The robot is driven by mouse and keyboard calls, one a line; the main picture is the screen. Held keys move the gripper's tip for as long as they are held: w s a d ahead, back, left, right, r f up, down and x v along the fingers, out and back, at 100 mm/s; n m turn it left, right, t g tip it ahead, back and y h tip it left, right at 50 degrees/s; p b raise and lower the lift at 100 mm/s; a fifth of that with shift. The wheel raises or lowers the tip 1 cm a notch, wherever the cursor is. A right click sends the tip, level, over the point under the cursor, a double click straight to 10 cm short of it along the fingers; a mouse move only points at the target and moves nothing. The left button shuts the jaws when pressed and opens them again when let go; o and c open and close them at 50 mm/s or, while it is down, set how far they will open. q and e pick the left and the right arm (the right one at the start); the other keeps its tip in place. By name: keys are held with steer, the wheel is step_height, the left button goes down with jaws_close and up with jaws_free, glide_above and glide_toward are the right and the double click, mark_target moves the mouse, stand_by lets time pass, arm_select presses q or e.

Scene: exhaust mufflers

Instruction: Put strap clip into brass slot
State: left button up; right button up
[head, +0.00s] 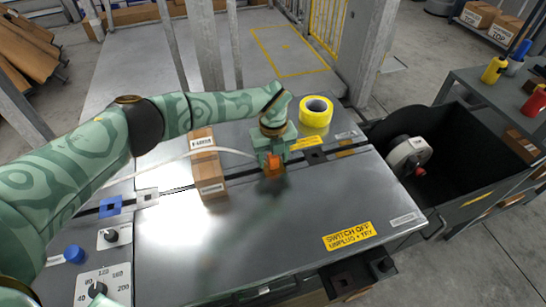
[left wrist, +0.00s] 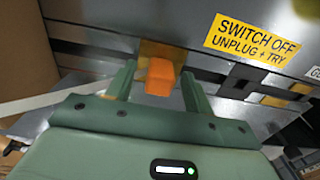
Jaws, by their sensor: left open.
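The orange strap clip (head: 273,166) stands at the brass slot (head: 273,184) on the steel machine top. In the left wrist view the clip (left wrist: 160,78) is in front of the brass slot plate (left wrist: 163,49), close to or touching it; I cannot tell how deep it sits. My left gripper (head: 274,158) points down over the clip. In the left wrist view its fingers (left wrist: 158,70) are open, one on each side of the clip, with gaps showing. A pale strap (head: 232,151) runs left from near the gripper. My right gripper is not in view.
A yellow tape roll (head: 316,111) lies behind. Blue (head: 110,205) and white (head: 147,196) slot pieces lie along the groove. A black bin (head: 450,150) stands right. The front steel surface is clear.

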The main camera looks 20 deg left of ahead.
arm_select(q)
step_height(320, 180, up, 16)
steer(key=p, duration=0.5)
steer(key=shift+f, duration=0.15)
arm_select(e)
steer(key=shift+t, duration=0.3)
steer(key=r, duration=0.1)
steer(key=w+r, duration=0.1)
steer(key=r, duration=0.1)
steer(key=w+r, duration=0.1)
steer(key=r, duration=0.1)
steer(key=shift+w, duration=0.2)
arm_select(q)
steer(key=shift+s+f, duration=0.1)
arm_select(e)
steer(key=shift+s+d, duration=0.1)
